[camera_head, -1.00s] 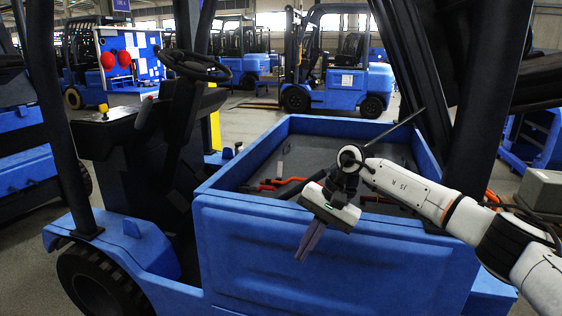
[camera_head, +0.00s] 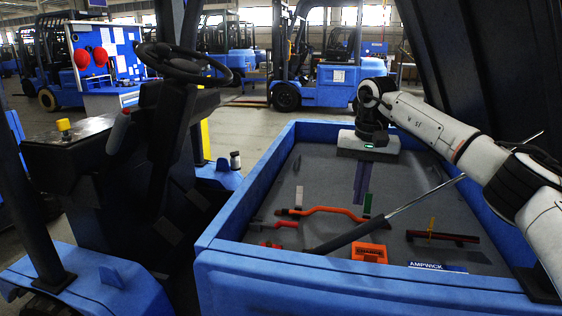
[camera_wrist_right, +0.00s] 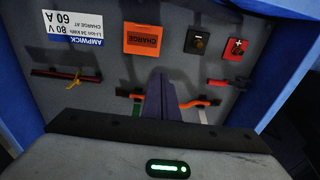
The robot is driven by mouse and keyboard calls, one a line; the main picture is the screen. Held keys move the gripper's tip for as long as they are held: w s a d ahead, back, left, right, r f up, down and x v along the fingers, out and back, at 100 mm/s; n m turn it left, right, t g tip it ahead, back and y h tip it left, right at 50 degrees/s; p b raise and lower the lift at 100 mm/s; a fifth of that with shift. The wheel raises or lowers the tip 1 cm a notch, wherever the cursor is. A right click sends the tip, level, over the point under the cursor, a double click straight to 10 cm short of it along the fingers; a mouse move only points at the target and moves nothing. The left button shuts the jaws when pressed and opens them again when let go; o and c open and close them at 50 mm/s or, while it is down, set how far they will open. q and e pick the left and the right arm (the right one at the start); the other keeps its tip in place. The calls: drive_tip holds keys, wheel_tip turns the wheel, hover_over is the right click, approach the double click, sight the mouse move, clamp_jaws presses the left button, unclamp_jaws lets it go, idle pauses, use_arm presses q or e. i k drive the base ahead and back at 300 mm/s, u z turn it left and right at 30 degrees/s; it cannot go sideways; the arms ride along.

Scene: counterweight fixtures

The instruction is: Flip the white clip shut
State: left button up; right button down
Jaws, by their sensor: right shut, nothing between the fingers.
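The white clip (camera_head: 298,196) is a narrow pale strip at the left part of the orange cable (camera_head: 330,210) in the open bay. It seems to stick up beyond the cable; its exact angle is hard to tell. In the right wrist view, the white clip (camera_wrist_right: 203,116) shows right of the fingers, partly cut off by the gripper body. My right gripper (camera_head: 359,202) is shut and empty, fingers pointing down over the bay, right of the white clip and close to a green clip (camera_head: 367,203). My left gripper is not in view.
A black rod (camera_head: 385,215) slants across the bay. An orange CHARGE block (camera_head: 369,253), an AMPWICK label (camera_head: 438,267) and a dark red bar with a yellow tab (camera_head: 432,236) lie toward the near side. Blue walls (camera_head: 255,195) enclose the bay.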

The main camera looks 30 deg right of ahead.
sight(300, 189)
drive_tip(key=i, duration=0.95)
